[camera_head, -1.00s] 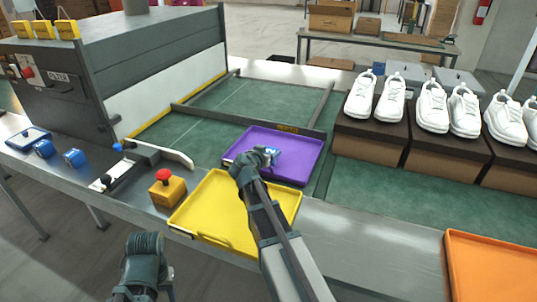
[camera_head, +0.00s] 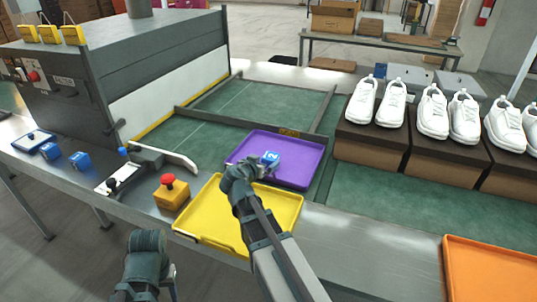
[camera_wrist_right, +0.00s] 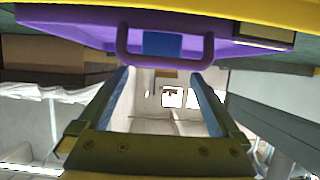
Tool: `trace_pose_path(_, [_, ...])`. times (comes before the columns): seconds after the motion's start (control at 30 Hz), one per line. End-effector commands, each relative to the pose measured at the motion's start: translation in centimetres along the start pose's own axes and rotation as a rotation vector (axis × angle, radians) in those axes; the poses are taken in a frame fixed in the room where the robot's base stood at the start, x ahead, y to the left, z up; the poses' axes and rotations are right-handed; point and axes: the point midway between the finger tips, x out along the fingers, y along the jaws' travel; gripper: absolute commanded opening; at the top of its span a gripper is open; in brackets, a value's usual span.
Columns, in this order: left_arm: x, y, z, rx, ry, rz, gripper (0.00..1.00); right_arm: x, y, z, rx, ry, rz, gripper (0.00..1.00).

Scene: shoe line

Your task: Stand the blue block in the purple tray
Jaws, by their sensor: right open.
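A blue block (camera_head: 270,157) with a pale marking on its face is in the purple tray (camera_head: 302,165), near the tray's front left part. It looks upright, but the arm is close in front of its base. In the right wrist view, part of the blue block (camera_wrist_right: 162,43) shows behind the purple tray's handle (camera_wrist_right: 165,64). My right gripper (camera_head: 247,170) is open and empty, just short of the block and apart from it. Its two spread fingers frame the right wrist view (camera_wrist_right: 165,100). My left gripper (camera_head: 168,280) is low at the front; its jaws are barely visible.
A yellow tray (camera_head: 280,207) lies under my right arm. A red-topped button box (camera_head: 171,195) and more blue blocks (camera_head: 79,159) are to the left. Shoes on boxes (camera_head: 372,148) stand right; an orange tray (camera_head: 490,275) is front right.

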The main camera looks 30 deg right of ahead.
Motion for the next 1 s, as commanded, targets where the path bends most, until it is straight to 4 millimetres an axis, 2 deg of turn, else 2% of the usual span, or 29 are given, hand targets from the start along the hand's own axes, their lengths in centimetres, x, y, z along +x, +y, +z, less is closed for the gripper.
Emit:
trace_pose_path(0.03, [-0.7,-0.1,0.0,0.0,0.0,0.0,0.5,-1.4,0.1,-0.2,-0.001,0.0,-0.002,1.0])
trace_pose_path(0.1, [-1.1,-0.1,0.1,0.0,0.0,0.0,0.5,-2.5,0.1,-0.2,0.0,0.0,-0.002,1.0])
trace_pose_path(0.3, [-1.8,-0.2,0.1,0.0,0.0,0.0,0.5,-4.4,0.1,-0.1,0.0,0.0,0.0,1.0])
trace_pose_path(0.9, [-1.8,-0.2,0.1,0.0,0.0,0.0,0.5,-4.8,0.0,0.0,0.0,0.0,0.001,1.0])
trace_pose_path(1.0, [-2.6,-0.2,0.1,0.0,0.0,0.0,0.5,-5.1,0.0,-0.7,0.0,0.0,0.001,1.0])
